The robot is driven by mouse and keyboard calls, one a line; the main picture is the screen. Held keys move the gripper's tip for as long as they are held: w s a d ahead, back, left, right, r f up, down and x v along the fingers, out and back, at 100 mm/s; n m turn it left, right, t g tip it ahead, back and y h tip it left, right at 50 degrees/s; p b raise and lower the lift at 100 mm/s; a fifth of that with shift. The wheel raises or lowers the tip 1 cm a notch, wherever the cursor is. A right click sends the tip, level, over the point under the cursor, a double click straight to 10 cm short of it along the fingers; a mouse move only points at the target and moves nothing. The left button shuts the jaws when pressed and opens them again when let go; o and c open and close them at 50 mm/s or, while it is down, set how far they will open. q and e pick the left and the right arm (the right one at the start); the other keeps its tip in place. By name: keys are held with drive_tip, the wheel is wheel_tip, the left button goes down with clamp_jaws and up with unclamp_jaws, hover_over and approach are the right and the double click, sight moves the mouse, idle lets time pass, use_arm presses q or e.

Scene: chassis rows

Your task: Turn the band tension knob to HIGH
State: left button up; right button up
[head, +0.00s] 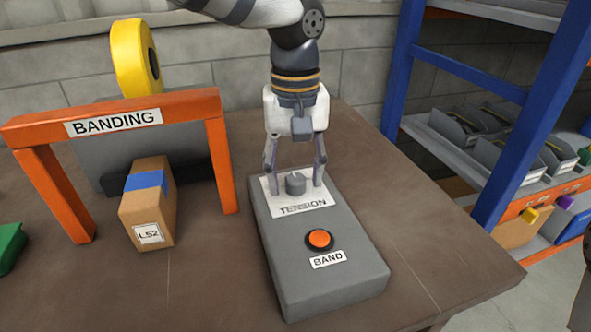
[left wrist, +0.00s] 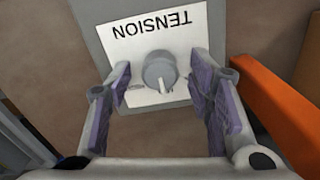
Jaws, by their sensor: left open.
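The band tension knob (head: 295,184) is a small grey round knob on a white plate marked TENSION (head: 312,204), at the far end of a grey control box (head: 345,265). My left gripper (head: 295,182) points down over the plate, open, with one finger on each side of the knob. In the left wrist view the knob (left wrist: 160,72) sits between the two spread finger pads, with a gap on both sides. A light pointer mark shows on the knob's face. Small print on the plate beside it is too small to read. My right gripper is not in view.
An orange-red button (head: 319,239) above a BAND label is on the same box. Left stands an orange BANDING frame (head: 222,150) with a yellow reel (head: 130,58) behind and a cardboard box (head: 140,218) under it. A blue-posted shelf (head: 510,125) with bins stands right.

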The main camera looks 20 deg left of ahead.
use_arm(q)
drive_tip(key=shift+c, duration=0.4)
clamp_jaws()
drive_tip(key=shift+r, duration=0.1)
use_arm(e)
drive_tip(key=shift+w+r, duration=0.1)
use_arm(q)
drive_tip(key=shift+r+m+p, duration=0.1)
drive_tip(key=shift+m+p, duration=0.3)
drive_tip(key=shift+m, duration=1.4)
drive_tip(key=m, duration=0.2)
drive_tip(key=shift+m, duration=0.3)
drive_tip(key=shift+f+m, duration=0.2)
drive_tip(key=shift+m, duration=1.6)
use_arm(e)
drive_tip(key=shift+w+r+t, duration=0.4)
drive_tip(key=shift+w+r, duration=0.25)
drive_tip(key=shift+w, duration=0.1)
